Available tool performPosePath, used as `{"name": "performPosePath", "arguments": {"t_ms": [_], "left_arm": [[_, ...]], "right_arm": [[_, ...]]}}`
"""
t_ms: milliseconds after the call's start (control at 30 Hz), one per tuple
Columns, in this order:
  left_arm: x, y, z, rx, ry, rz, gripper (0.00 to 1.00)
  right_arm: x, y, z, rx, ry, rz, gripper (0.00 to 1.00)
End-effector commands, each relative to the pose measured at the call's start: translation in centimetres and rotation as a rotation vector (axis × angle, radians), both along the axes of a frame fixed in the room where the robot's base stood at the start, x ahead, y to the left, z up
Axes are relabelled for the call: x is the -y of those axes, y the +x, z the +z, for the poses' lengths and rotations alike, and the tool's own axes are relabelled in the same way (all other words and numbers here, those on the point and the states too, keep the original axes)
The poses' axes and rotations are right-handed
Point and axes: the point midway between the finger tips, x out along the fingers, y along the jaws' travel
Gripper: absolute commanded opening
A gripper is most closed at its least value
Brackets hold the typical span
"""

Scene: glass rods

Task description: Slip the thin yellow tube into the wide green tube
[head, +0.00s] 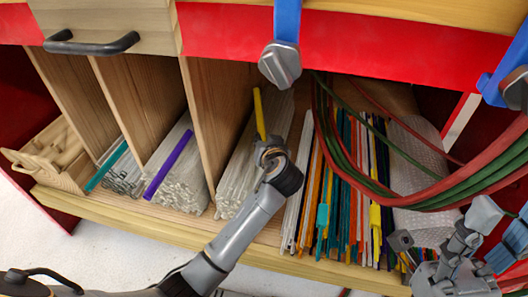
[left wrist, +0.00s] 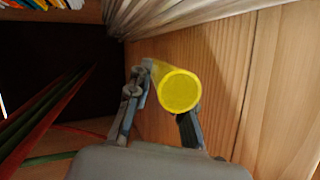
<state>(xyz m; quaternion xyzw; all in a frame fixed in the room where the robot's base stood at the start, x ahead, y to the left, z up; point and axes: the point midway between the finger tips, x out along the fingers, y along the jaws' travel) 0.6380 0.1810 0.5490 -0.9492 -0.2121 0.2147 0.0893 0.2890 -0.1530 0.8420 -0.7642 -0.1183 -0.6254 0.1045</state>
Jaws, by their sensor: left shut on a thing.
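The thin yellow tube (head: 259,113) stands out above my left gripper (head: 270,150), which is shut on it in front of the middle compartment. In the left wrist view the yellow tube's round end (left wrist: 181,91) faces the camera between the fingers. A teal-green tube (head: 106,166) lies on clear rods in the left compartment; it is the closest match to the wide green tube, though its bore cannot be seen. My right gripper (head: 440,240) is at the lower right, apart from both tubes; its fingers are hard to make out.
A purple tube (head: 168,163) lies on clear rods between wooden dividers (head: 213,85). Several coloured rods (head: 345,190) fill the compartment to the right. Red and green cables (head: 375,185) hang across the right side. The shelf's front edge (head: 130,217) runs below.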

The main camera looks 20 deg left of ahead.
Motion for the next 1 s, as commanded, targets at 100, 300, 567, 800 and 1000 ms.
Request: {"name": "performPosePath", "arguments": {"t_ms": [100, 300, 567, 800, 1000], "left_arm": [[-0.1, 0.5, -0.6, 0.003, 0.0, 0.0, 0.0], [-0.4, 1.3, -3.0, 0.001, 0.004, -0.001, 0.0], [-0.3, 1.3, -4.5, 0.002, 0.0, -0.001, 0.0], [-0.3, 1.2, -4.8, 0.0, 0.0, 0.0, 0.23], [-0.3, 1.2, -4.7, 0.001, 0.0, -0.001, 0.44]], "right_arm": [[0.0, 0.1, -0.5, -0.005, -0.002, -0.001, 0.46], [0.0, 0.1, -2.1, -0.006, -0.002, -0.001, 0.46], [-0.1, 0.3, -2.1, 0.014, -0.005, -0.001, 0.46], [-0.1, 0.3, -2.1, 0.015, -0.005, -0.001, 0.46], [-0.1, 0.3, -2.1, 0.012, -0.006, -0.001, 0.46]]}}
